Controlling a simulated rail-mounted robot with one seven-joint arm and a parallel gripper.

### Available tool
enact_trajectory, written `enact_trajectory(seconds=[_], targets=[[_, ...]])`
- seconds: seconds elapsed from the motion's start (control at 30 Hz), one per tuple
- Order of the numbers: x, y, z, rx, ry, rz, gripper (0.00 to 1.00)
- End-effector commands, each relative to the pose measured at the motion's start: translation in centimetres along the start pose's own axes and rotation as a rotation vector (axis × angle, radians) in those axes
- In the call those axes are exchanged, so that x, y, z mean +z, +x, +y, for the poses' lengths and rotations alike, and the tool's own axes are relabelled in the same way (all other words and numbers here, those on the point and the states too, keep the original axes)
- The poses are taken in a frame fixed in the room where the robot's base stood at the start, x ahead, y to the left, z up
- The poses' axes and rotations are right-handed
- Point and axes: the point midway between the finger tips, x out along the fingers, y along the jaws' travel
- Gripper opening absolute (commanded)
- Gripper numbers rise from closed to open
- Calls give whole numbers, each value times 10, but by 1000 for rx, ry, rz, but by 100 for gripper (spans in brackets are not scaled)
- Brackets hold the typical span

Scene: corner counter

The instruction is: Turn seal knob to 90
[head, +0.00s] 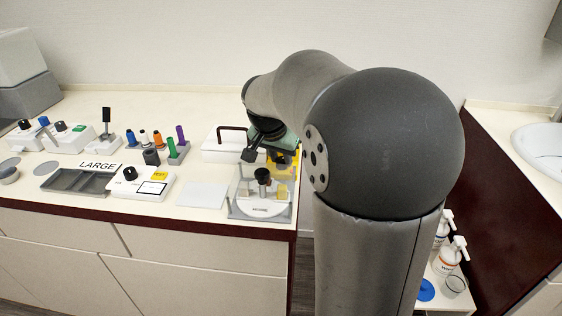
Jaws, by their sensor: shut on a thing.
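My gripper (265,154) is at the right end of the left counter, fingers pointing down. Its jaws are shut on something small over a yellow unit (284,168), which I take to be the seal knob. The held part is mostly hidden by the fingers, and I cannot read its angle. In front stands a clear-walled unit with a white dial base (262,208) and an upright black knob (263,176). That knob looks apart from the fingers. The label on the base is too small to read surely.
A white box with a dark red handle (232,129) stands just left of my gripper. A white panel with a black knob (130,173), a grey tray (80,181) and colored pegs (158,138) lie further left. Bottles (451,254) stand low at right.

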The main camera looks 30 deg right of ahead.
Motion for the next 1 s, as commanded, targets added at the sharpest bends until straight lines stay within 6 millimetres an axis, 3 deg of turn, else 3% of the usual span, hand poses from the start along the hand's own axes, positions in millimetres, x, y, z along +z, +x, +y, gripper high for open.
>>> enact_trajectory(seconds=[0.67, 0.7, 0.73, 1.0], targets=[[0, -1, -1, 26, 66, 0, 3], [0, -1, -1, 26, 66, 0, 32], [0, -1, -1, 26, 65, 0, 35], [0, -1, -1, 26, 65, 0, 35]])
